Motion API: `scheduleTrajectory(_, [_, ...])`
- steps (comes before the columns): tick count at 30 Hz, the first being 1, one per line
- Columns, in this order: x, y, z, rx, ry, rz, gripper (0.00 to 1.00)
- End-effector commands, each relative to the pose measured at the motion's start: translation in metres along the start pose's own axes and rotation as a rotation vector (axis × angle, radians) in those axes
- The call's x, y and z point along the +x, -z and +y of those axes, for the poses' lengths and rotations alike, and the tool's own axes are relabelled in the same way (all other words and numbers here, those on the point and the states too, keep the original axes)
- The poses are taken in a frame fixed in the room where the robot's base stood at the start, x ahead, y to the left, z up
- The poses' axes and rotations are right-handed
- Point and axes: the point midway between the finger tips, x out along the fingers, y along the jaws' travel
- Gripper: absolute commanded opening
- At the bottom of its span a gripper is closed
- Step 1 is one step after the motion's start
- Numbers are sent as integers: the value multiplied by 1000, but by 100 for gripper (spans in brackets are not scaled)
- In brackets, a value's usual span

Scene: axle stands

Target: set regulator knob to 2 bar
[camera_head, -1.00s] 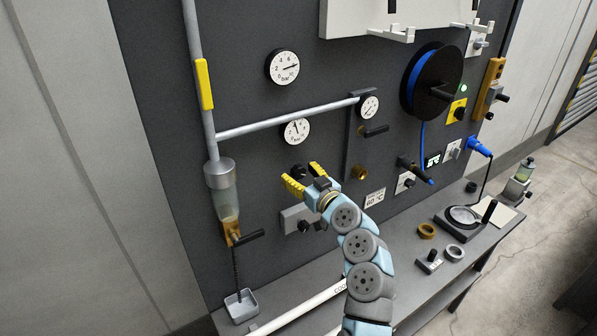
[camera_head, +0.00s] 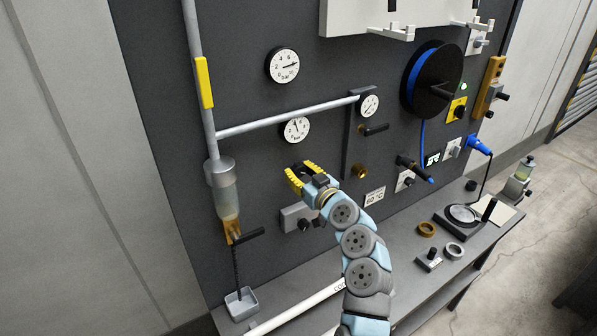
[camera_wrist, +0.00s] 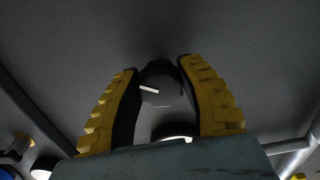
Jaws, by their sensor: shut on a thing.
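The regulator knob (camera_wrist: 162,84) is dark and round, with a white mark on its face pointing to the left in the wrist view. My gripper (camera_wrist: 158,76) has its yellow ribbed fingers on either side of the knob and is shut on it. In the head view my gripper (camera_head: 300,172) is against the dark panel, and its fingers mostly hide the knob. The small white bar gauge (camera_head: 295,130) is just above my gripper. Its needle points up and slightly left; the exact reading is too small to tell.
A larger bar gauge (camera_head: 282,66) is higher on the panel. A grey pipe (camera_head: 290,119) crosses above the small gauge. A grey box with a black knob (camera_head: 298,219) sits just below my gripper. A brass fitting (camera_head: 360,171) is to its right.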

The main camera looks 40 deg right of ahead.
Motion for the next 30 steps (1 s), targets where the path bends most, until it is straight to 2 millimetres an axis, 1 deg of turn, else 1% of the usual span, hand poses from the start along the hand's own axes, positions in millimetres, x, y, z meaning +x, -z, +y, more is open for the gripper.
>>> scheduleTrajectory(5, [0, -1, -1, 37, 1, -1, 4])
scheduleTrajectory(11, [0, -1, -1, 148, 0, 0, 4])
scheduleTrajectory(30, [0, 1, -2, 741, 0, -1, 3])
